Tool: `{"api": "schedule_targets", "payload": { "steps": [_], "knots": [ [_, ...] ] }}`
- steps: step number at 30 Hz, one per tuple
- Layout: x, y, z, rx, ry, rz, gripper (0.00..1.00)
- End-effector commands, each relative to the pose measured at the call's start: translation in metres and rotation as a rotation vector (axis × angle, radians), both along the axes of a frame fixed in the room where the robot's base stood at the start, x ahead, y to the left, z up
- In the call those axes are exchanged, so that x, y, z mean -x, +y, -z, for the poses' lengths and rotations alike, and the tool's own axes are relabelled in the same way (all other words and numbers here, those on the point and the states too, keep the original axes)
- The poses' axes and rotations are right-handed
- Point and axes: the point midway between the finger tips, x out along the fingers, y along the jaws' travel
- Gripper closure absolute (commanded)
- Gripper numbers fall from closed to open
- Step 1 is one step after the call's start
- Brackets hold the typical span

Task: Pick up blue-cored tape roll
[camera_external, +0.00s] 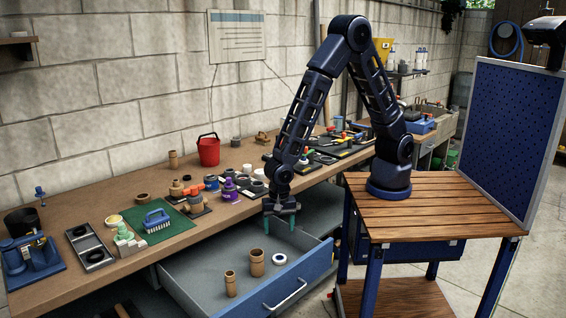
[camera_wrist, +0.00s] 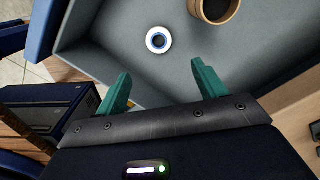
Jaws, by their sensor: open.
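The blue-cored tape roll (camera_external: 279,259) is a white ring lying flat on the floor of the open drawer (camera_external: 200,268). In the wrist view the roll (camera_wrist: 158,40) shows a blue inner ring around a dark hole. My gripper (camera_external: 281,222) hangs above the back right part of the drawer. Its two green fingers (camera_wrist: 160,86) are spread apart with nothing between them. In the wrist view the roll lies beyond the fingertips, between their directions, and apart from them.
A tan cylinder (camera_external: 257,263) stands close beside the roll, and it also shows in the wrist view (camera_wrist: 214,12). A smaller tan cylinder (camera_external: 230,283) stands farther left. The blue drawer front (camera_external: 300,282) and side walls rise around them. The workbench (camera_external: 75,220) above holds many items.

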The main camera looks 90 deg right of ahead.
Motion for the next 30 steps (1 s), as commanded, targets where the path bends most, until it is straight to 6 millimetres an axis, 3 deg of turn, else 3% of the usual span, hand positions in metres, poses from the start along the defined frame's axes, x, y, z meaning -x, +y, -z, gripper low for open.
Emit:
{"api": "schedule_targets", "payload": {
  "steps": [11,18,30],
  "knots": [
    [0.002,0.006,0.031,0.008,0.008,0.035,0.3],
    [0.002,0.006,0.063,0.008,0.008,0.034,0.3],
    [0.001,0.006,0.092,0.007,0.007,0.033,0.3]
  ]
}}
